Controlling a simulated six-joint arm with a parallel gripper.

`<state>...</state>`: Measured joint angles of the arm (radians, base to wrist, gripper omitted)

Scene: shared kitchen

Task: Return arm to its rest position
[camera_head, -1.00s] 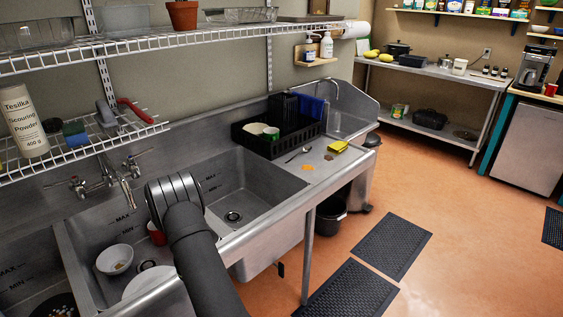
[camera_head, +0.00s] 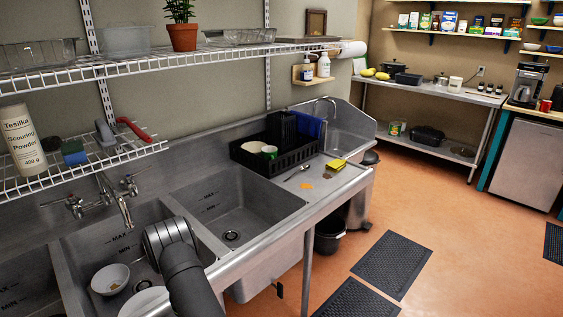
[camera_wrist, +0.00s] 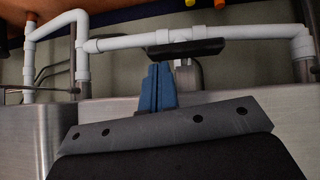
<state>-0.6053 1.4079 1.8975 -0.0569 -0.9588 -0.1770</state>
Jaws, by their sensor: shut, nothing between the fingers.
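My arm (camera_head: 190,277) reaches up from the bottom of the head view over the sinks, its dark rounded joint (camera_head: 168,236) above the left basin near the divider. The fingers are hidden there. In the wrist view my gripper (camera_wrist: 156,88) shows as two blue fingers side by side, shut with nothing between them. Behind them are white pipes (camera_wrist: 130,42) and grey metal surfaces. I cannot tell how far the fingers are from these.
A white bowl (camera_head: 110,279) and a partly hidden white plate (camera_head: 146,303) are in the left basin. The right basin (camera_head: 246,212) looks empty. A black dish rack (camera_head: 290,160) stands beyond it. A wire shelf (camera_head: 160,65) and the faucet (camera_head: 118,200) are close obstacles.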

